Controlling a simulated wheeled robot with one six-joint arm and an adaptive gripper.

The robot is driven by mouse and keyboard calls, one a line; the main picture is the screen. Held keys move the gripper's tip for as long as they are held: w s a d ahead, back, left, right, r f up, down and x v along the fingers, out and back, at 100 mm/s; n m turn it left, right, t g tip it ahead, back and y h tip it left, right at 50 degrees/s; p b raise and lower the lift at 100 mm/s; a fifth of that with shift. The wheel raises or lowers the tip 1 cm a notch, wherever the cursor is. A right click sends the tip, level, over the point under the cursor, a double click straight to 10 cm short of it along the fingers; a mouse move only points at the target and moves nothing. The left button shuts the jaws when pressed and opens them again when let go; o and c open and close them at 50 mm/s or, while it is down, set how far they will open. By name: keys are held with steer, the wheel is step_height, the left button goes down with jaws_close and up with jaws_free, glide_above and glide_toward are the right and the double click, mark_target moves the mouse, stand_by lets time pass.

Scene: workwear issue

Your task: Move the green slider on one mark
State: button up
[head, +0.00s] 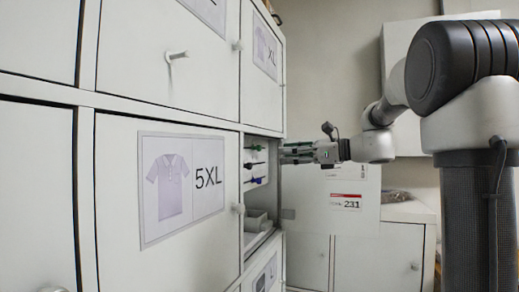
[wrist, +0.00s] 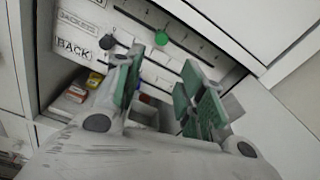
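The green slider (wrist: 161,38) is a round green knob on a white panel with slots and small marks, inside an open compartment. In the wrist view the green knob lies just beyond the fingertips, nearer the left finger. In the head view my gripper (head: 284,153) points left at the compartment opening, with a gap to the knob. Contact is not seen.
A dark knob (wrist: 107,42) is left of the green one. A purple knob (head: 256,180) sits lower on the panel. Labels reading BACK (wrist: 74,48) and small coloured boxes (wrist: 77,94) are in the compartment. A closed 5XL door (head: 205,240) stands left of the opening.

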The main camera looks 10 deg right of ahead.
mark_target(257, 148)
steer(key=w+a+r+m+y, duration=0.1)
steer(key=w+a+m, duration=0.1)
steer(key=w+a, duration=0.2)
steer(key=a, duration=0.3)
steer(key=shift+w+r, duration=0.15)
steer(key=shift+r, duration=0.2)
steer(key=shift+a, duration=0.1)
steer(key=shift+c, duration=0.4)
jaws_close()
